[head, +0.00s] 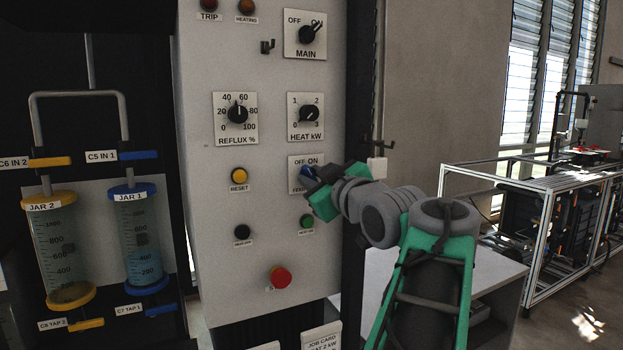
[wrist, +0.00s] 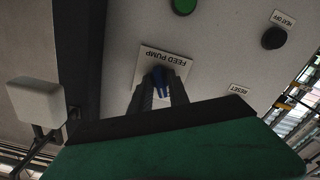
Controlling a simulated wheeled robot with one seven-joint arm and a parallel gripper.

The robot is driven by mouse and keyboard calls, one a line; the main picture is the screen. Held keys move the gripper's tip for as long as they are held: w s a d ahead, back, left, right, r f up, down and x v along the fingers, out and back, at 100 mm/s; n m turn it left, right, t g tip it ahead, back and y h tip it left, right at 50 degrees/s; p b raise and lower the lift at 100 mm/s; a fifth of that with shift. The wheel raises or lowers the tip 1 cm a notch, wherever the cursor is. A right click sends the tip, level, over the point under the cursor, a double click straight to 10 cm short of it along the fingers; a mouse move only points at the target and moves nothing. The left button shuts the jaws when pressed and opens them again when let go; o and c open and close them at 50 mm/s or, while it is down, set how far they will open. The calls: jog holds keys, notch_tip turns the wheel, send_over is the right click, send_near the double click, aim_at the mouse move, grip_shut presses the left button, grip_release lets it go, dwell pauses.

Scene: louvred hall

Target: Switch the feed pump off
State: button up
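In the head view the knob (head: 308,173) sits under the OFF and ON marks, partly hidden by my gripper (head: 309,186). In the wrist view my gripper's two dark fingers (wrist: 162,90) reach the plate, one on each side of the knob. Little or no gap shows between fingers and knob; I cannot tell whether they press on it. The knob's exact pointing is hidden by the fingers.
Close around the switch are the HEAT kW dial (head: 310,113), a green button (head: 306,221), the yellow RESET button (head: 239,175) and a red mushroom button (head: 280,277). A pale box (wrist: 37,101) on a bracket stands beside the panel's edge. Jars (head: 62,245) hang at left.

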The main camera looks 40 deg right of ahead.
jog(key=o, duration=0.3)
jog(key=shift+s+a+b, duration=0.1)
jog(key=shift+s+b, duration=0.2)
jog(key=shift+s, duration=0.15)
jog(key=b+v, duration=0.1)
jog(key=v, duration=0.5)
jog(key=shift+b, duration=0.35)
jog(key=shift+a+r, duration=0.1)
